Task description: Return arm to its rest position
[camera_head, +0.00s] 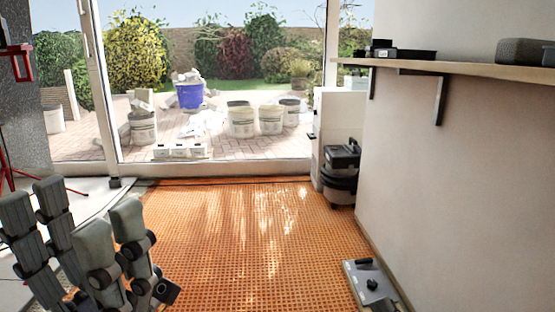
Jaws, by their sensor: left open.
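My left gripper (78,225) is in the lower left of the head view. Its grey, black-jointed fingers are spread and point up, with nothing between them. It is in front of the pale floor strip and the left edge of the orange matting (240,225). My right gripper does not show in this view.
The orange matting is clear in the middle. A grey plate with a black knob (372,285) lies by the right wall. A black machine (341,175) stands at the far right corner. A wooden shelf (465,69) juts from the wall. Buckets (242,121) stand outside the glass door.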

